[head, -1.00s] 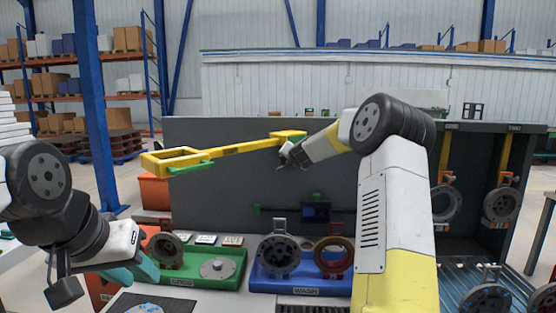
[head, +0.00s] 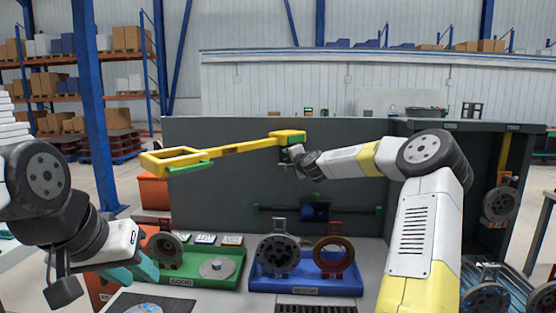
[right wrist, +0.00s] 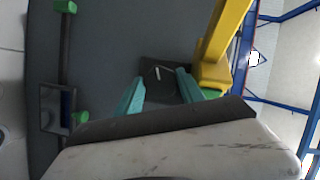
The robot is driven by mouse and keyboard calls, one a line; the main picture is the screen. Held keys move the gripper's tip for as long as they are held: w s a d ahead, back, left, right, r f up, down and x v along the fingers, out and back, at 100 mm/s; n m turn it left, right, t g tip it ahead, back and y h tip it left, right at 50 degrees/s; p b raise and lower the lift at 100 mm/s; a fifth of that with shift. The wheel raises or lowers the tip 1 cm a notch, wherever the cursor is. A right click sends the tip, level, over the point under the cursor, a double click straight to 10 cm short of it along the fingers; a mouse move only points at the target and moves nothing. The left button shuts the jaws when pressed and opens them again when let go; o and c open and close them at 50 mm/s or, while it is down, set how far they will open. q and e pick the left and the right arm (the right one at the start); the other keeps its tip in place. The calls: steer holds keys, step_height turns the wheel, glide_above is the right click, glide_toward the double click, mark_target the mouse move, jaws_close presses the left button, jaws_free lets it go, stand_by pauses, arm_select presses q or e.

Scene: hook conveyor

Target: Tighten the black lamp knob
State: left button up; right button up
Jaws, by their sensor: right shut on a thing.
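The yellow lamp arm (head: 235,149) reaches across the grey back panel, with a green piece (head: 190,168) under its left frame. Its right end meets a yellow block (head: 287,136). My right gripper (head: 290,156) is just below this block in the head view. In the right wrist view its teal fingers (right wrist: 160,88) flank the dark square knob (right wrist: 158,72), which bears a white mark, and are shut on it. The fingers partly hide the knob's sides. My left gripper (head: 147,272) is low at the left, apart from the lamp; its finger gap is unclear.
A green fixture tray (head: 232,278) and a blue fixture tray (head: 305,287) stand on the bench below, holding round parts. A small dark blue device (head: 316,210) is on the grey panel (head: 225,190). A rack with hanging round parts (head: 499,204) stands at the right.

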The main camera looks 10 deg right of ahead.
steer(key=shift+a+f, duration=0.1)
steer(key=o, duration=1.4)
steer(key=shift+c, duration=0.2)
steer(key=s+r, duration=0.1)
steer(key=s, duration=0.6)
steer(key=shift+s+d, duration=0.35)
